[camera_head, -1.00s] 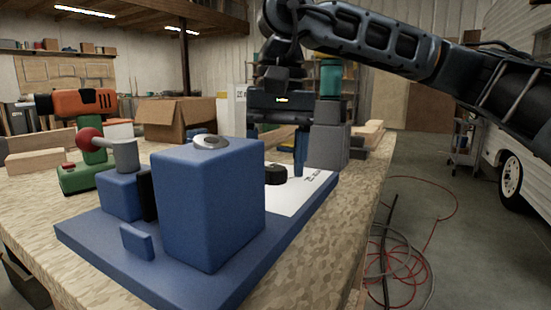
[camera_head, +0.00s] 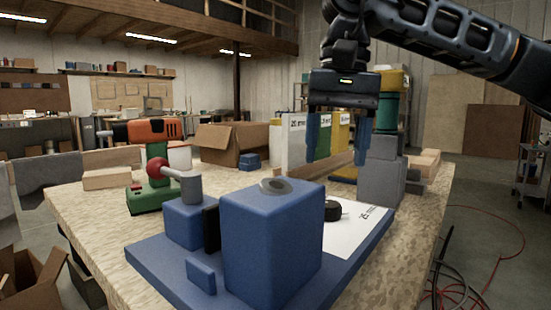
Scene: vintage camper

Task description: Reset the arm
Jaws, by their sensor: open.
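My gripper (camera_head: 337,140) hangs from my dark arm at the upper right of centre, fingers pointing down. Its two blue fingers are apart with nothing between them. It is above and behind the blue block machine (camera_head: 270,245), which stands on a blue base plate at the front of the table. A white sheet (camera_head: 352,232) with a black round knob (camera_head: 333,211) lies on the plate's right part. The gripper is clear of the table items, though its depth relative to the grey blocks (camera_head: 382,180) is hard to tell.
The wood-chip table (camera_head: 95,225) also bears an orange and green tool (camera_head: 150,165), an open cardboard box (camera_head: 232,143) and wooden blocks (camera_head: 107,178). A green canister (camera_head: 388,108) shows behind the gripper. Red and black cables (camera_head: 490,262) lie on the floor at right.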

